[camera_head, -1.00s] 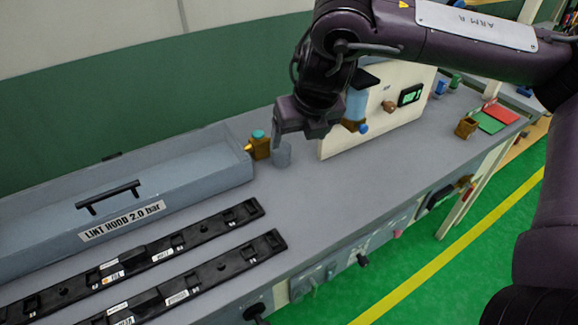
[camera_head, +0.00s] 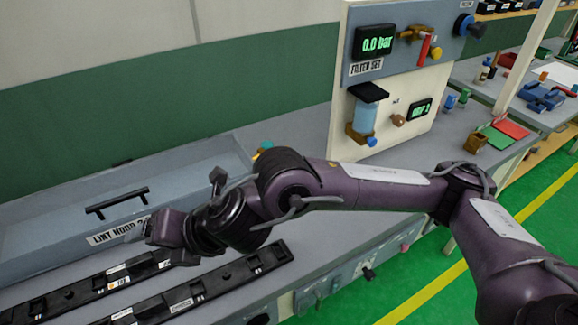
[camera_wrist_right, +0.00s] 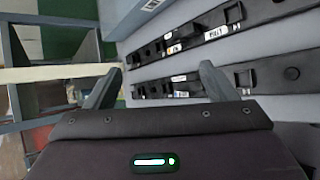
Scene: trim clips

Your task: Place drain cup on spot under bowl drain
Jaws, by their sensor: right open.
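The clear blue filter bowl (camera_head: 365,115) hangs on the white panel, with a brass and blue drain fitting (camera_head: 360,138) at its lower end. The bench spot below the drain is largely covered by my right arm. No drain cup can be made out now; the bench area behind my arm is hidden. My right gripper (camera_head: 165,230) is over the black strips at the left, well away from the bowl. In the wrist view its two fingers (camera_wrist_right: 160,82) are wide apart with nothing between them. My left gripper is not in view.
Two black clip strips (camera_head: 215,285) lie along the bench below my gripper. The grey lint hood (camera_head: 60,220) with a black handle stands behind them. The panel (camera_head: 410,80) shows 0.0 bar. Red and green pads (camera_head: 510,129) lie at the right.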

